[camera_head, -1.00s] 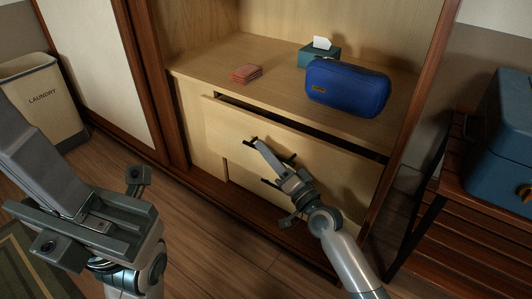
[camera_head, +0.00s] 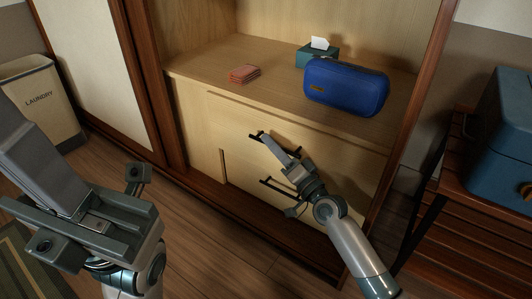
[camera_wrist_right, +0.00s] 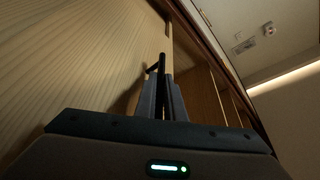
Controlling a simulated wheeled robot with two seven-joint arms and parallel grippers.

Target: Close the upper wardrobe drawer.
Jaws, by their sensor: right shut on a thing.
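The upper wardrobe drawer (camera_head: 225,118) has a pale wood front. Its top edge sits up against the shelf board, with only a thin line and no dark gap, so it looks flush. My right gripper (camera_head: 262,139) is at the drawer's black bar handle (camera_head: 256,134), its fingers shut on it. In the right wrist view the fingers (camera_wrist_right: 163,98) close around the dark bar (camera_wrist_right: 155,68) beside the wood front. My left gripper (camera_head: 45,150) is at the lower left, away from the wardrobe; whether its fingers are apart is unclear.
A blue pouch (camera_head: 345,88), a teal tissue box (camera_head: 318,58) and folded reddish cloths (camera_head: 243,74) are on the shelf. A lower black handle (camera_head: 272,184) is below my right gripper. A laundry bin (camera_head: 40,105) stands left; a slatted rack (camera_head: 450,220) with a blue case (camera_head: 505,140) stands right.

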